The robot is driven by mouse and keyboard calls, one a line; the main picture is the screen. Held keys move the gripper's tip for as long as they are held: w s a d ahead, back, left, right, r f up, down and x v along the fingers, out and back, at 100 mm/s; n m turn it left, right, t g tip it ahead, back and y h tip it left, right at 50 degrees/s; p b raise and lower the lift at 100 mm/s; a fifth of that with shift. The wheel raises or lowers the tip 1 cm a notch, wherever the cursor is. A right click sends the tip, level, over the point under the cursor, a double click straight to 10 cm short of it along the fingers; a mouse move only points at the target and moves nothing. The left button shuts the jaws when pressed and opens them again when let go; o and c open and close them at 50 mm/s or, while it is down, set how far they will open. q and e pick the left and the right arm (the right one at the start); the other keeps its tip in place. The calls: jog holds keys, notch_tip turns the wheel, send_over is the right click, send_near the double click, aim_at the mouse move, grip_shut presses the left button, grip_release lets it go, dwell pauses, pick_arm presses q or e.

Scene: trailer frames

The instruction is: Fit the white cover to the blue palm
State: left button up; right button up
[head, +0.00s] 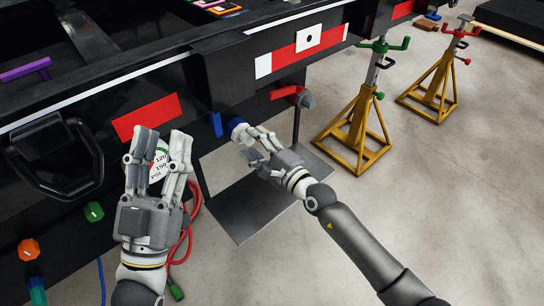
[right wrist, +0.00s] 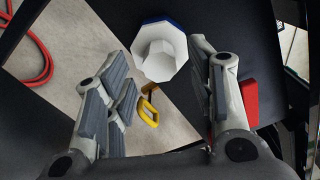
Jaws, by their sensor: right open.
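In the head view the white piece (head: 238,129) is small, beside a blue part (head: 215,124) on the black frame; I cannot tell whether cover and palm are joined. My right gripper (head: 257,145) is open just right of the white piece; in its wrist view the fingers (right wrist: 158,75) are spread, with nothing between their pads. My left gripper (head: 160,152) is open and empty in front of the frame.
A red hose (head: 190,235) hangs below. A red fitting (head: 285,92) is near my right gripper. Yellow stands (head: 357,120) are at right; floor there is open.

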jog(key=v, duration=1)
